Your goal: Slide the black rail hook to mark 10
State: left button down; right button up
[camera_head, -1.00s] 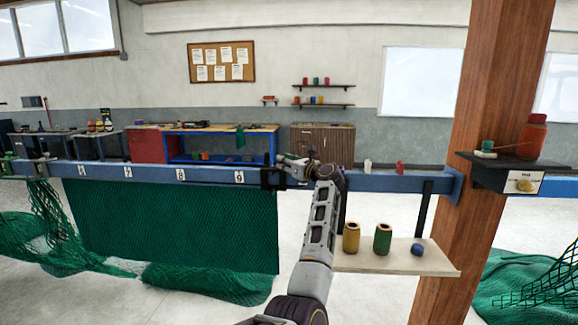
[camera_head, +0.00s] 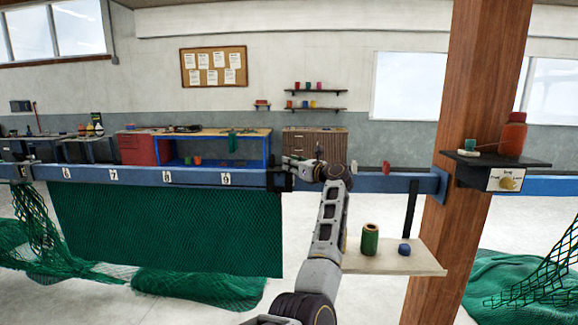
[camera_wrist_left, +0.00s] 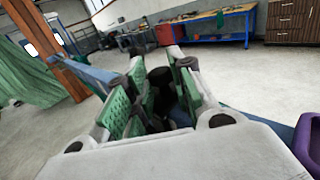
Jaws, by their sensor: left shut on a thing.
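The black rail hook (camera_head: 279,180) sits on the blue rail (camera_head: 145,175), to the right of the white mark 9 (camera_head: 226,179). The green net (camera_head: 165,230) hangs under the rail with its right edge below the hook. My left gripper (camera_head: 294,167) is at the hook's right side and shut on it. In the left wrist view, the green-padded fingers (camera_wrist_left: 150,95) close around a dark part of the hook (camera_wrist_left: 160,78). Mark 10 does not show; the hook and gripper cover that stretch of rail. My right gripper is out of view.
A red object (camera_head: 386,167) stands at the rail further right. A light shelf (camera_head: 400,259) holds a green spool (camera_head: 370,239) and a blue item (camera_head: 404,249).

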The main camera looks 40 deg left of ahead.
pick_arm(q)
jog(key=shift+r, duration=0.25)
jog(key=c, duration=1.4)
grip_release()
jog(key=shift+o, duration=0.7)
jog(key=shift+f, duration=0.15)
jog(key=shift+d, duration=0.15)
jog(key=v, duration=1.1)
jog(key=shift+d, duration=0.35)
jog(key=shift+f, duration=0.1)
